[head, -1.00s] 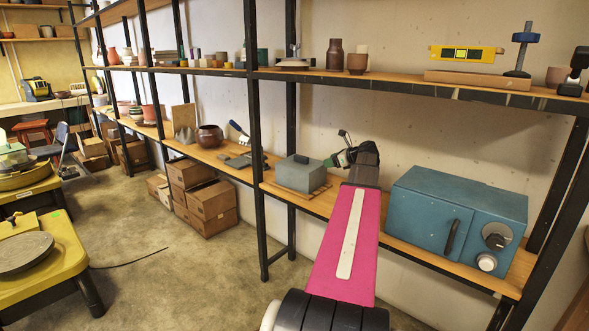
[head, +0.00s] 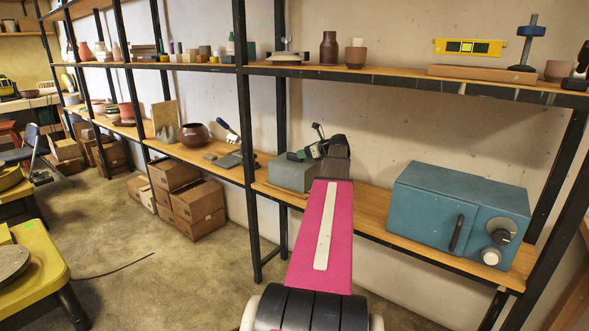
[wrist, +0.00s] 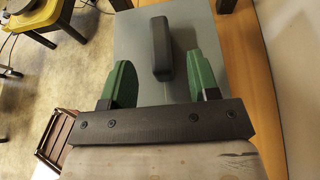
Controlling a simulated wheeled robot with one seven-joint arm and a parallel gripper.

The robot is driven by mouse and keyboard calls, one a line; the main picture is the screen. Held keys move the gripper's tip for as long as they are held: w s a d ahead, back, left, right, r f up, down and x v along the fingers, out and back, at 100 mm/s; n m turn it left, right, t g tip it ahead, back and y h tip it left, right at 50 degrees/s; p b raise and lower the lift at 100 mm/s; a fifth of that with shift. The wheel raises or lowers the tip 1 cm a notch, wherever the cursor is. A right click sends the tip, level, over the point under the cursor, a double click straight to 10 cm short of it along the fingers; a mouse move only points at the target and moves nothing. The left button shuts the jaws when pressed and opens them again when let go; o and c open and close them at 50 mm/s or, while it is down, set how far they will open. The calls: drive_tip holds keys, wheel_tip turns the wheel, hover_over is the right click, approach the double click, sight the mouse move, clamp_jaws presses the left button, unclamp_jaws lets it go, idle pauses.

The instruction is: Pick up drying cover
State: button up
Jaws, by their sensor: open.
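The drying cover is a grey box (head: 290,175) on the wooden middle shelf in the head view. In the wrist view its flat grey top (wrist: 195,25) fills the upper middle, with a dark bar handle (wrist: 161,48) on it. My gripper (wrist: 160,78) is open, its two green fingers apart on either side of the handle's near end. The handle lies roughly between and a little beyond them, and I see no contact. In the head view my gripper (head: 303,155) is over the cover's right side, and my arm hides part of the cover.
A blue oven-like box (head: 458,215) stands to the right on the same shelf. A black shelf post (head: 245,110) rises left of the cover, and the upper shelf (head: 400,80) runs above. A brown bowl (head: 195,136) sits further left.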

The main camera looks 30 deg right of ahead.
drive_tip(key=x, duration=0.5)
drive_tip(key=shift+f, duration=0.25)
clamp_jaws()
